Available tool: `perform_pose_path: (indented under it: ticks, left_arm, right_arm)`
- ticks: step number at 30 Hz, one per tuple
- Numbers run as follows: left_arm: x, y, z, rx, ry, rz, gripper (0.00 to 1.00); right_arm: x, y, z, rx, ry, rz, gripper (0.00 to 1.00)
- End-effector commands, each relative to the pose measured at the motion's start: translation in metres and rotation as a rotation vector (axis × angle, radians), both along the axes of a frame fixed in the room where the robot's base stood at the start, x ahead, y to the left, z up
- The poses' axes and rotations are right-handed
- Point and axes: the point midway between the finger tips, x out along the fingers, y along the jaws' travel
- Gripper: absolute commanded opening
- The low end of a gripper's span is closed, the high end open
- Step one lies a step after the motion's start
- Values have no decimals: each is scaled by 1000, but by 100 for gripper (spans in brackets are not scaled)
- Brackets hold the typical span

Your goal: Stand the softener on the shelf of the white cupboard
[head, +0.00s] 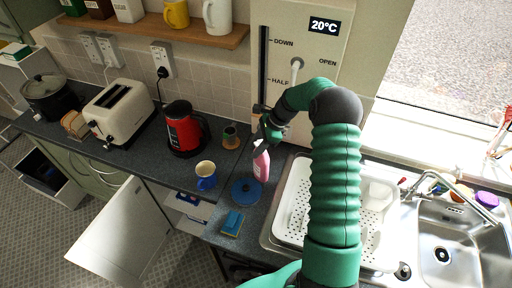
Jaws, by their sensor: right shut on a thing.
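The softener looks to be the pink bottle (261,165), upright at the back of the dark worktop, left of the dish drainer. My right gripper (262,141) is shut on its upper part, and the fingers hide its top. I cannot tell whether its base touches the worktop. The white cupboard is under the worktop at lower left. Its white door (117,238) stands wide open. Its shelf (188,209) shows in part, with some blue and white items in it. My left gripper is not in view.
A blue mug (206,176), a blue round lid (246,191) and a blue-yellow sponge (232,223) lie between bottle and cupboard. A red kettle (184,129) and toaster (119,110) stand left. A white drainer (293,205) and sink (445,245) are right.

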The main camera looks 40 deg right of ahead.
Motion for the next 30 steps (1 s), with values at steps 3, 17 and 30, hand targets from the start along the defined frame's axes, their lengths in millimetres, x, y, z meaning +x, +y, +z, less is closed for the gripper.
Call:
perform_pose_path:
  ticks: [3, 17, 30]
  left_arm:
    - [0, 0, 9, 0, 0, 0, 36]
    - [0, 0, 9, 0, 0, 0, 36]
    - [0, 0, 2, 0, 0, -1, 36]
  right_arm:
    - [0, 0, -8, 1, 0, -1, 0]
    - [0, 2, -17, -2, 0, 0, 61]
    - [-4, -7, -3, -4, -2, -1, 61]
